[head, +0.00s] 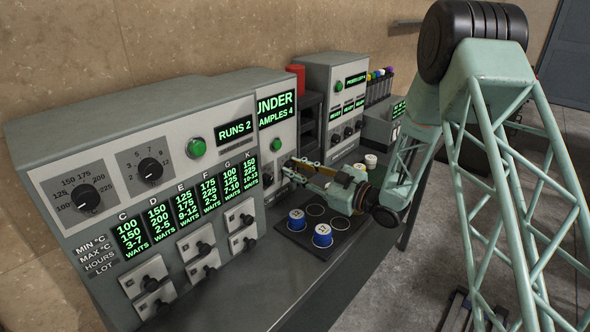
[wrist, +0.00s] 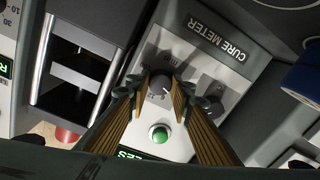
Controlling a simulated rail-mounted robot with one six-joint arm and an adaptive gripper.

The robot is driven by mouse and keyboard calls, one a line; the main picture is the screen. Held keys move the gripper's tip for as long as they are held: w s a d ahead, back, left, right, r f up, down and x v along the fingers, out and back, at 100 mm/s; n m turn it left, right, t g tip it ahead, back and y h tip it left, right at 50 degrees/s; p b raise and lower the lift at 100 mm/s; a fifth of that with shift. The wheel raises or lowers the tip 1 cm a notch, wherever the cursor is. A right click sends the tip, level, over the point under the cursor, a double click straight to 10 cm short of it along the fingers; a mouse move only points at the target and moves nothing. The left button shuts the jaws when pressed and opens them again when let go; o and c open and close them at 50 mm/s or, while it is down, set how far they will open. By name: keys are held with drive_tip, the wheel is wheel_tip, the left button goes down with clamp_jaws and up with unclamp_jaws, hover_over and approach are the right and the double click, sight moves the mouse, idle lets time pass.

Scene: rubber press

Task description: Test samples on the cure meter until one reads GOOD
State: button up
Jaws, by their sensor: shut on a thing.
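The cure meter (head: 281,85) stands behind my gripper. Its screen (head: 275,110) reads UNDER, with SAMPLES 4 below, its first letter cut off. Its green button (head: 277,145) is under the screen; it also shows in the wrist view (wrist: 159,133). My gripper (head: 287,169) is at the lower front of the meter. In the wrist view its fingers (wrist: 163,90) are closed about a small dark dial knob (wrist: 160,82) on the meter's panel. A second knob (wrist: 213,106) sits beside it. Two blue samples (head: 297,219) (head: 322,235) stand on a black tray (head: 309,246).
The large press console (head: 150,130) at left reads RUNS 2 and lists lots C to K. Several white pieces (head: 370,161) lie behind my wrist. A grey unit (head: 331,80) with a red cylinder (head: 296,76) and a rack of coloured tubes (head: 379,85) stand farther back.

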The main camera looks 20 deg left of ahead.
drive_tip(key=shift+m, duration=0.4)
drive_tip(key=m+p, duration=0.1)
drive_tip(key=m, duration=0.3)
drive_tip(key=shift+m, duration=0.3)
drive_tip(key=m+p, duration=0.2)
drive_tip(key=m, duration=0.3)
drive_tip(key=shift+m+t, duration=0.3)
drive_tip(key=shift+m, duration=0.1)
drive_tip(key=m+p, duration=0.3)
drive_tip(key=m, duration=0.2)
drive_tip(key=shift+s+m, duration=0.1)
drive_tip(key=shift+m, duration=0.3)
drive_tip(key=shift+f+m+t+p, duration=0.15)
drive_tip(key=shift+m+p, duration=0.35)
drive_tip(key=shift+m, duration=0.85)
drive_tip(key=shift+r+m+t+p, duration=0.1)
drive_tip(key=shift+m+t+p, duration=0.25)
drive_tip(key=shift+m, duration=1)
drive_tip(key=shift+f, duration=0.1)
drive_tip(key=o, duration=0.9)
